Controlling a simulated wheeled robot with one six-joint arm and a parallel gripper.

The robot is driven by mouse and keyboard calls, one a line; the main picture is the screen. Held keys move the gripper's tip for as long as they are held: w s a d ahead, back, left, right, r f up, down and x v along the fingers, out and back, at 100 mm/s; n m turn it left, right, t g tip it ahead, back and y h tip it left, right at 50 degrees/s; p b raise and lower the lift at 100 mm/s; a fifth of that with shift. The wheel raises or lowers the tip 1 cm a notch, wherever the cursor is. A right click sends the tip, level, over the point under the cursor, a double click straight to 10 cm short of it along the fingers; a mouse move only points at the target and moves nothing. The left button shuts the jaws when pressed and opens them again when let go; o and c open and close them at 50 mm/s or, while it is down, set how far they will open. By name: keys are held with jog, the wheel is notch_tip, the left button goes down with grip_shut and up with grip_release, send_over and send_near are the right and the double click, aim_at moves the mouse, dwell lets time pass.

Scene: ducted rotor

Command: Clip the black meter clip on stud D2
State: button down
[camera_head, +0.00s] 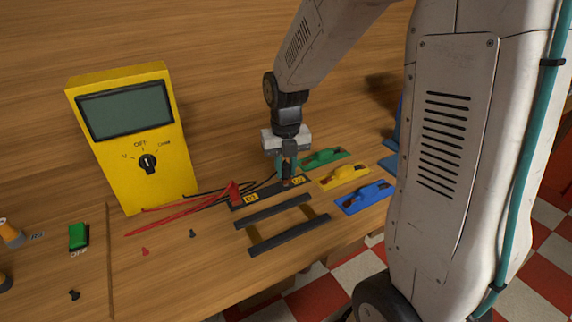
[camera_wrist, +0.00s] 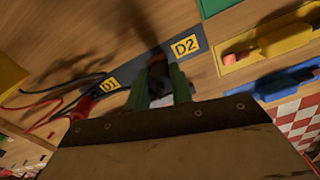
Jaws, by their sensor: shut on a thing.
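My gripper (camera_head: 287,176) points down over the right end of the black strip (camera_head: 270,193), beside the yellow D2 label (camera_head: 298,180). Its green fingers (camera_wrist: 160,88) are shut on the black meter clip (camera_wrist: 157,82), which is dark and mostly hidden between them. The D2 label (camera_wrist: 185,46) shows just beyond the fingers in the wrist view. Stud D2 is hidden behind the fingers and clip, so I cannot tell whether the clip touches it. The red clip (camera_head: 235,191) is at the D1 label (camera_head: 251,198), at the strip's left end.
The yellow meter (camera_head: 135,140) stands at the back left, with red and black leads running to the strip. Green (camera_head: 323,158), yellow (camera_head: 343,176) and blue (camera_head: 364,197) holders lie right of the strip. Two dark bars (camera_head: 289,236) lie in front, near the table edge.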

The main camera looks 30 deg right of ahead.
aim_at(286, 165)
jog(key=shift+f, duration=0.45)
jog(key=c, duration=1.1)
grip_release()
jog(key=shift+c, duration=0.2)
jog(key=shift+r, duration=0.1)
notch_tip(286, 165, up, 8)
jog(key=shift+f, duration=0.2)
